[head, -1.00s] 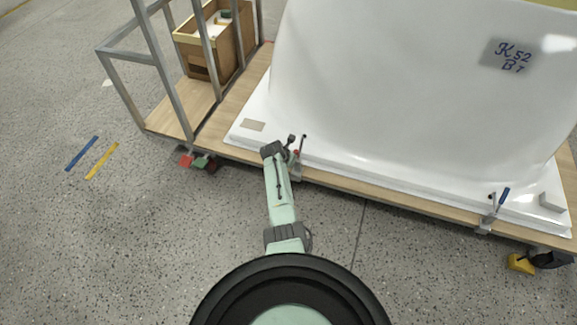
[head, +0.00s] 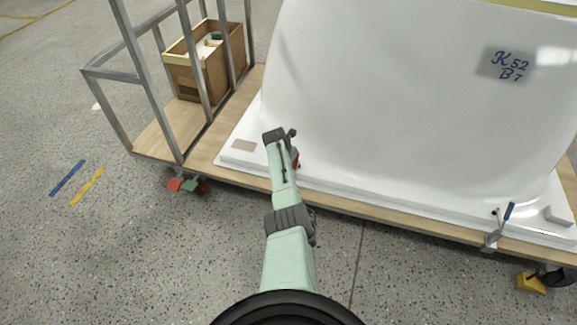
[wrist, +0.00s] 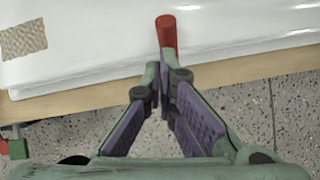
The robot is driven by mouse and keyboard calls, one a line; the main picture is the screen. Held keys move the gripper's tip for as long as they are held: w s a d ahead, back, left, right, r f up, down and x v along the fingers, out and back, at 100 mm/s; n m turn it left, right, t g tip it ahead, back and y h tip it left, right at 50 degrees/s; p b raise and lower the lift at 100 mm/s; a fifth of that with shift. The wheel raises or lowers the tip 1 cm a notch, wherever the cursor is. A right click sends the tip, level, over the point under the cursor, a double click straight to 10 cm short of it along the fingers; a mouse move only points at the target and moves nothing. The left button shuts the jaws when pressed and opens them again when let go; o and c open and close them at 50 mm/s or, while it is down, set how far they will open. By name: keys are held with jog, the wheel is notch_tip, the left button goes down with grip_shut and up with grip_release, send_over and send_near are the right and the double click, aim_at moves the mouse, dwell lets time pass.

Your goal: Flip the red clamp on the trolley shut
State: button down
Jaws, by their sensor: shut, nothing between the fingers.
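The red handle of the clamp (wrist: 167,32) stands out just beyond my fingertips in the wrist view, over the white shell's flange. In the head view only a small red part of it (head: 296,161) shows beside my arm, at the trolley's near edge. The rest of the clamp is hidden behind my fingers and arm, so I cannot tell its full pose. My gripper (wrist: 162,80) is shut and empty, its tips close to the base of the handle. I cannot tell whether they touch it. The trolley (head: 345,202) has a wooden deck.
A white tub shell (head: 400,100) stands on the deck. A clamp with a blue handle (head: 509,212) sits at the right of the near edge. A wooden box (head: 228,75) stands behind the metal frame (head: 139,75) at left. The floor in front is clear.

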jog(key=shift+w+d+b, duration=0.25)
jog(key=shift+w+b, duration=0.4)
jog(key=shift+w, duration=0.15)
jog(key=shift+w+d+r, duration=0.1)
jog(key=shift+w+r, duration=0.05)
